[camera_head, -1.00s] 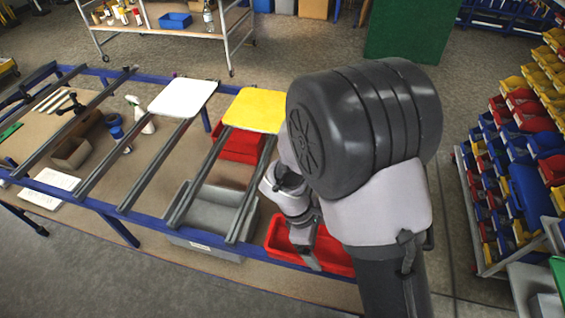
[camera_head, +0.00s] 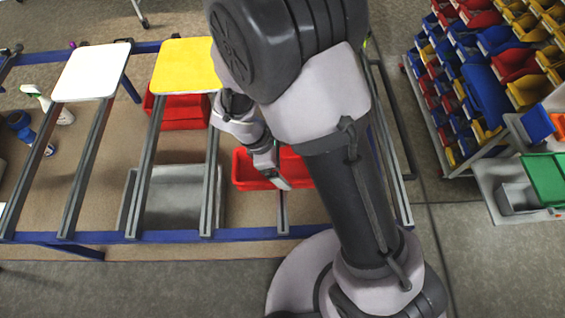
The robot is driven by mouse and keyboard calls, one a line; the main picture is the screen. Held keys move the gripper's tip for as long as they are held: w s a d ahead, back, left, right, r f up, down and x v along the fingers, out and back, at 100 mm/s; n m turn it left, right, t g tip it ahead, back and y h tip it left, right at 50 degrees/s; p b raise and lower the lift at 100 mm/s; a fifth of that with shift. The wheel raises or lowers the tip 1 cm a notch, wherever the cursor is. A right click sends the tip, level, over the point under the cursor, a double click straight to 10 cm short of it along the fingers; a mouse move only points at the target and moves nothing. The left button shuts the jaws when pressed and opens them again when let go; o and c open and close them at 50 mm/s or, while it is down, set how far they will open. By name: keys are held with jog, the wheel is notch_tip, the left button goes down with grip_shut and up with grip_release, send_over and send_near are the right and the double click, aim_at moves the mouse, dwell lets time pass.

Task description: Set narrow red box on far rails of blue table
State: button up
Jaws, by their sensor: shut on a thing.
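A narrow red box (camera_head: 246,170) is in the middle of the head view, right of the grey bin. My gripper (camera_head: 276,172) is shut on it at its near side; the fingertips are partly hidden by my wrist. My arm covers part of the box's right end. The blue table (camera_head: 110,237) has grey rails running from near to far, and one rail (camera_head: 283,213) shows just in front of the box. I cannot tell whether the box touches the rails or hangs above them.
A white plate (camera_head: 92,72) and a yellow plate (camera_head: 186,66) lie on the far ends of rails. Another red box (camera_head: 178,112) sits below the yellow plate. A grey bin (camera_head: 175,195) stands lower, between rails. A rack of coloured bins (camera_head: 480,85) stands at the right.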

jog(key=o, duration=1.2)
jog(key=shift+f, duration=0.1)
jog(key=p+v, duration=0.4)
jog(key=v, duration=0.9)
jog(key=s+d+r+m+t+y, duration=0.3)
jog(key=s+d+r+m, duration=0.3)
jog(key=r+m, duration=0.45)
jog(key=s+d+r+m+t+y, duration=0.3)
jog(key=s+d+r+m, duration=0.2)
jog(key=r+m, duration=0.5)
jog(key=shift+m, duration=0.75)
jog(key=f+b, duration=1.1)
jog(key=f, duration=0.1)
jog(key=f+b, duration=0.6)
jog(key=shift+w+d+f+b, duration=0.1)
jog(key=shift+d+f+b, duration=0.2)
jog(key=shift+f+b, duration=0.1)
